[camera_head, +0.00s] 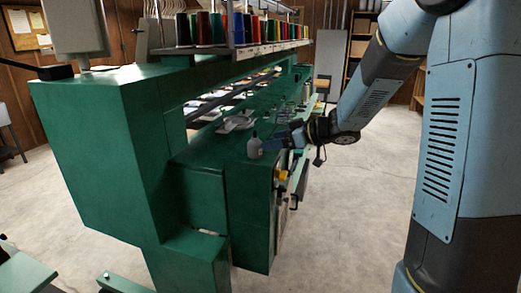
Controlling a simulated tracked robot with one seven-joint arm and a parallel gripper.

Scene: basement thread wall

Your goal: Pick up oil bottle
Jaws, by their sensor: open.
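A small pale bottle with a narrow top (254,147), which looks like the oil bottle, stands upright on the green machine's ledge near its front corner. My gripper (276,141) is just right of the bottle at about its height, pointing left toward it. The gripper is open and seems empty. A small gap seems to lie between its fingertips and the bottle, but the view is too small to tell how far apart they are in depth. The fingers themselves are hard to make out.
The green machine (110,130) fills the middle and left. Several thread spools (220,28) stand on its upper rack. Light-coloured items (238,122) lie on the ledge behind the bottle. A yellow part (282,176) is on the front face below. Open floor (350,220) lies to the right.

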